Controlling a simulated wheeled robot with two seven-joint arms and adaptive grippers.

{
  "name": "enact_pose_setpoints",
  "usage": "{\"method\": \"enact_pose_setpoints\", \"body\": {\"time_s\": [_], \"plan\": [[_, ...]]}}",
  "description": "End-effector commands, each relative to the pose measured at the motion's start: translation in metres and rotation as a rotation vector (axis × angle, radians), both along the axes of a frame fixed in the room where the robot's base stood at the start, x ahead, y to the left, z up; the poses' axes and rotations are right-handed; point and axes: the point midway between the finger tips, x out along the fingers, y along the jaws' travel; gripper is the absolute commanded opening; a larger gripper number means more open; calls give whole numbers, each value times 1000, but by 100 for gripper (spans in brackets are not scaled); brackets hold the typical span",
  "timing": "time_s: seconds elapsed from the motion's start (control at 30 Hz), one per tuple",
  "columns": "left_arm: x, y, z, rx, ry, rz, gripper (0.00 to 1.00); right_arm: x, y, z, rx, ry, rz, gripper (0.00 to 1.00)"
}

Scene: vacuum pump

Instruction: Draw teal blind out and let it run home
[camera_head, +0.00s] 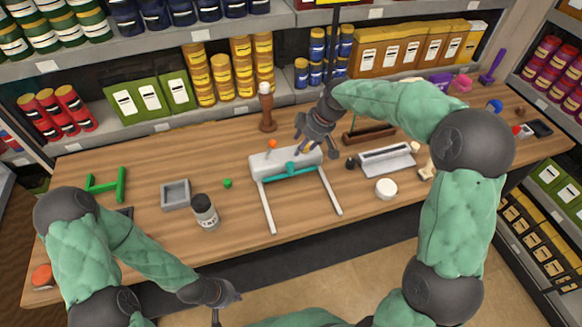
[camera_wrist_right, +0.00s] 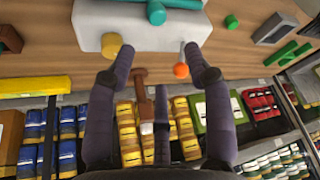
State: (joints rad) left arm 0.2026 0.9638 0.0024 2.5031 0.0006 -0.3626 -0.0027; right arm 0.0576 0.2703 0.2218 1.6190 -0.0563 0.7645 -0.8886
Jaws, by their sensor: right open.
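The teal blind shows as a teal bar (camera_head: 290,171) with a round teal knob at its middle, along the front of a white housing (camera_head: 268,162). Two pale rails run from the housing toward the table's front edge. The housing (camera_wrist_right: 140,28) and part of the teal bar (camera_wrist_right: 181,4) also show in the right wrist view. My right gripper (camera_head: 310,150) is over the housing's back right side. Its fingers (camera_wrist_right: 152,72) are spread and empty, near a yellow knob and an orange ball. My left gripper (camera_head: 228,306) is open and empty, in front of the table.
A grey square tray (camera_head: 175,195), a green ball (camera_head: 228,183) and a dark jar (camera_head: 204,211) stand left of the rails. A white lidded pot (camera_head: 386,189) and a slotted grey box (camera_head: 388,160) stand right. A wooden post (camera_head: 266,108) stands behind.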

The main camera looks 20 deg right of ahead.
Motion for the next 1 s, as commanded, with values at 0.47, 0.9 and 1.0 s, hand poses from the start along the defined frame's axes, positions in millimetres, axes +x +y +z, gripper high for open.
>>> {"method": "enact_pose_setpoints", "body": {"time_s": [0.47, 0.9, 1.0], "plan": [[0, 0, -21, 0, 0, 0, 0, 7, 8, -44, 0, 3, 1, 52], [0, 0, -31, 0, 0, 0, 0, 25, 27, -107, 0, 1, 0, 52], [0, 0, -32, 0, 0, 0, 0, 27, 29, -113, 0, 1, 0, 52]]}}
